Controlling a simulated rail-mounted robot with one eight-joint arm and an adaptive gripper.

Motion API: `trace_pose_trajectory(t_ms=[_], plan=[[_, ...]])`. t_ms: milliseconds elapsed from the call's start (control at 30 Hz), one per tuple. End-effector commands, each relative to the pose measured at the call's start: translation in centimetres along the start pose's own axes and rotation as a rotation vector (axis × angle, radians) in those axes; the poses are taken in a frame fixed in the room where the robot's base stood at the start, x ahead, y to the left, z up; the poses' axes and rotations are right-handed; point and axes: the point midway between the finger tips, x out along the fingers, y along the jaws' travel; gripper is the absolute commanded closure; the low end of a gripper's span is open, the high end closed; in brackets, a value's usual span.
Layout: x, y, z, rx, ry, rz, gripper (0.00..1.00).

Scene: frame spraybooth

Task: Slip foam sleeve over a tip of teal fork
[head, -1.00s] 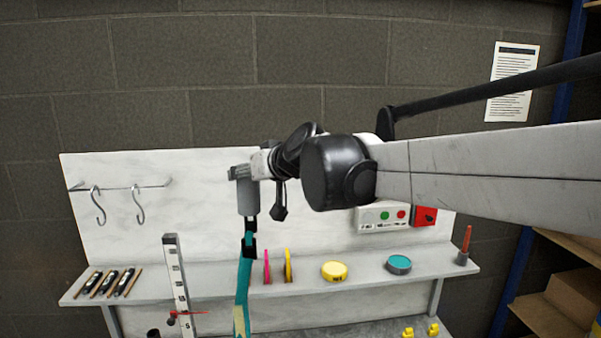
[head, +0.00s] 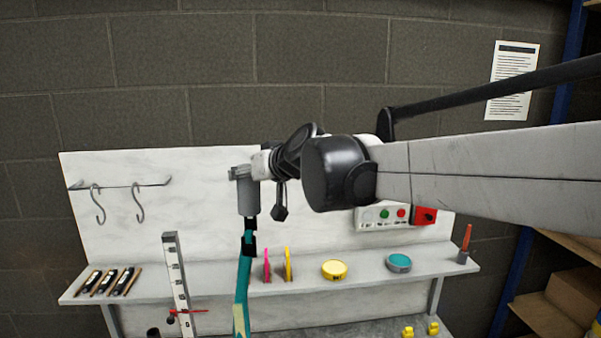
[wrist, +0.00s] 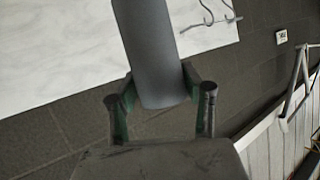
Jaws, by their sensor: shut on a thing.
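My gripper (head: 243,173) is shut on the grey cylindrical foam sleeve (head: 248,198) near its upper end. The sleeve hangs upright below the fingers. In the wrist view my gripper (wrist: 160,92) has one finger on each side of the sleeve (wrist: 150,45). The teal fork (head: 242,290) stands directly below, with black parts near its top. The sleeve's lower end lines up with the fork's upper part; I cannot tell whether it touches or encloses a tip. The wrist view does not show the sleeve's lower opening.
A pale shelf (head: 372,280) carries a pink and a yellow upright piece, a yellow tin (head: 334,270) and a teal tin (head: 398,263). A white measuring post (head: 177,275) stands left of the fork. Hooks (head: 138,205) hang on the back panel. A control box (head: 383,217) is at right.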

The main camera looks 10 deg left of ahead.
Motion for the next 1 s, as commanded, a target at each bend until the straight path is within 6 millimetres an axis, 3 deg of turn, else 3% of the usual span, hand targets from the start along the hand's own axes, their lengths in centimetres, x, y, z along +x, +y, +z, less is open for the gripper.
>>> trace_pose_trajectory(t_ms=[1000], plan=[[0.9,0.3,2.0,0.0,0.0,0.0,0.84]])
